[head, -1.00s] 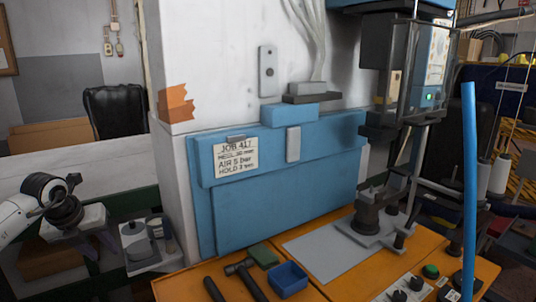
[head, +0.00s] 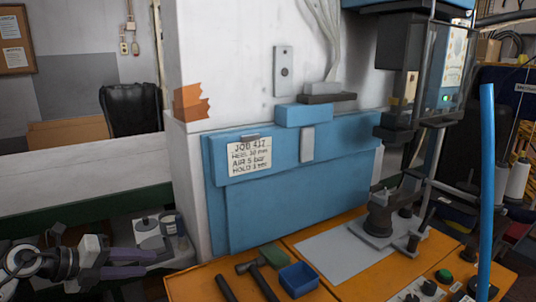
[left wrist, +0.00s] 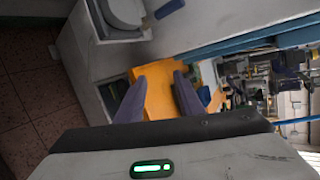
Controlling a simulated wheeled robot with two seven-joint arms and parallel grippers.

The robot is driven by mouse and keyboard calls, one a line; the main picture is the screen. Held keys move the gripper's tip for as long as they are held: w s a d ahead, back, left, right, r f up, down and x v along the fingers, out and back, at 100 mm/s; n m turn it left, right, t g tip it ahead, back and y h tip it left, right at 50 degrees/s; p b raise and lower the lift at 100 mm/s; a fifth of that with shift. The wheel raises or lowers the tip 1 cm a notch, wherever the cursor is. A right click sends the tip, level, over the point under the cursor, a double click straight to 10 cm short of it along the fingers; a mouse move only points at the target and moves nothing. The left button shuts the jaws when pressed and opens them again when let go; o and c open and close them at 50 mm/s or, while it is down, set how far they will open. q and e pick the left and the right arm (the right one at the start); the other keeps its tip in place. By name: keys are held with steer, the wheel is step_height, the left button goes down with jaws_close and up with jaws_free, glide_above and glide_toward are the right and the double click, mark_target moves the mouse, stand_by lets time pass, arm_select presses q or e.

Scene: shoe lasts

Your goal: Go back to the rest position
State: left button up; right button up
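My left gripper (head: 150,263) is low at the left edge of the head view, pointing right, left of the orange bench (head: 195,283). Its two dark purple-grey fingers are apart with nothing between them. The left wrist view also shows the gripper (left wrist: 160,82) with its fingers spread and the orange bench top visible beyond the gap. My right gripper is in neither view.
A grey stand (head: 149,236) is close behind the left gripper. The bench carries a hammer (head: 258,280), a blue bin (head: 299,279) and a grey plate (head: 325,254). A blue machine (head: 290,205) stands behind, and a blue upright pole (head: 487,190) rises at right.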

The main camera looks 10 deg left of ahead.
arm_select(q)
steer(key=w+r+n+t, duration=0.3)
steer(key=w+r+t, duration=0.15)
steer(key=r, duration=0.45)
steer(key=w+a+r+n+t+y, duration=0.1)
steer(key=a+r+n+t+y, duration=0.15)
steer(key=a+n+y, duration=0.35)
steer(key=w+a+r+n+t+y, duration=0.1)
steer(key=a+r+n+t+y, duration=0.2)
steer(key=a+n, duration=0.5)
steer(key=s+a+f+n+g+y, duration=0.2)
steer(key=a+f+n+g+y, duration=0.1)
steer(key=a+f+n+g, duration=0.25)
steer(key=s+d+f+g+h, duration=0.1)
steer(key=s+d+f, duration=0.1)
steer(key=d+f, duration=0.55)
steer(key=s+d+f+h, duration=0.2)
steer(key=d+f, duration=0.3)
steer(key=f, duration=0.5)
steer(key=s+d+f+n+g+h, duration=0.2)
steer(key=s+d+f+g+h, duration=0.1)
steer(key=s+d+f, duration=1.55)
steer(key=s+d+n+g+h, duration=0.2)
steer(key=s+d, duration=0.9)
steer(key=d, duration=0.2)
step_height(320, 180, down, 8)
steer(key=w+b, duration=0.2)
steer(key=b, duration=0.8)
steer(key=shift+d, duration=0.25)
